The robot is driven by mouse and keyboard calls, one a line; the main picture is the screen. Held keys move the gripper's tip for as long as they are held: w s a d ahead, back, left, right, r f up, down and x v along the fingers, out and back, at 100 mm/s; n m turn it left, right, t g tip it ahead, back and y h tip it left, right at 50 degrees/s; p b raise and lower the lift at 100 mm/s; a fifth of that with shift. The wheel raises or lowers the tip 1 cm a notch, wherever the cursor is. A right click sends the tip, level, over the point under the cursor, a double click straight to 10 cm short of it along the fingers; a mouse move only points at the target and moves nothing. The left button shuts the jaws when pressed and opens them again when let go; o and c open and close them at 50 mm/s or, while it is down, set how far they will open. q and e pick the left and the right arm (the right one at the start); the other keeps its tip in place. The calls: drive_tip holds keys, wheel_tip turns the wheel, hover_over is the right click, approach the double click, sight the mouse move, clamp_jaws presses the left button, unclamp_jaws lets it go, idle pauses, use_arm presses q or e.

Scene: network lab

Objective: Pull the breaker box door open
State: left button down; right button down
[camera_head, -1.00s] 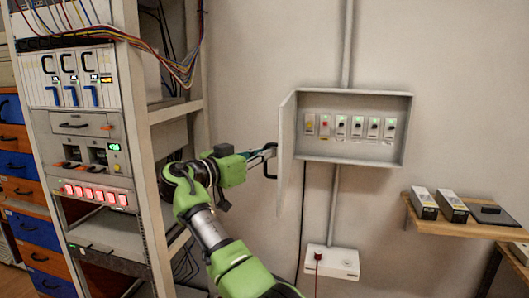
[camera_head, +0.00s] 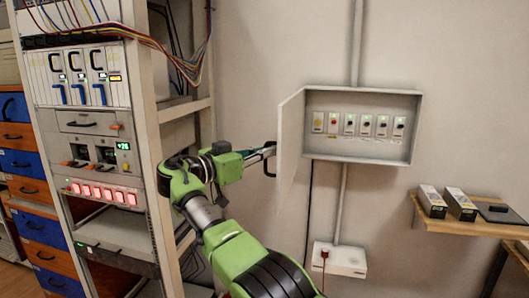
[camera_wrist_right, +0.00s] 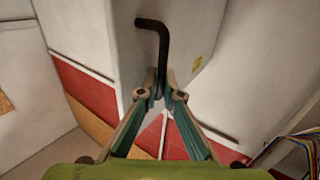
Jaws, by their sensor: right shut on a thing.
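The breaker box (camera_head: 360,153) is a grey wall box with a row of several switches showing inside. Its door (camera_head: 291,150) stands open, hinged at the box's left side and swung out from the wall. The dark door handle (camera_head: 270,167) is on the door's outer face. My right gripper (camera_head: 266,152) reaches in from the left and is shut on the handle. In the right wrist view the fingertips (camera_wrist_right: 159,92) close around the lower part of the bent black handle (camera_wrist_right: 153,25). My left gripper is not in view.
An equipment rack (camera_head: 150,130) with cables stands close on the left, beside my right arm. A wooden shelf (camera_head: 470,226) with boxes is at the right. A white outlet box (camera_head: 340,260) with a red plug sits below.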

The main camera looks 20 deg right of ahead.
drive_tip(key=shift+r, duration=0.25)
drive_tip(key=c, duration=2.5)
unclamp_jaws()
drive_tip(key=shift+d, duration=0.1)
drive_tip(key=shift+w+d+f, duration=0.1)
drive_tip(key=shift+f, duration=0.05)
drive_tip(key=v, duration=0.7)
drive_tip(key=shift+f, duration=0.1)
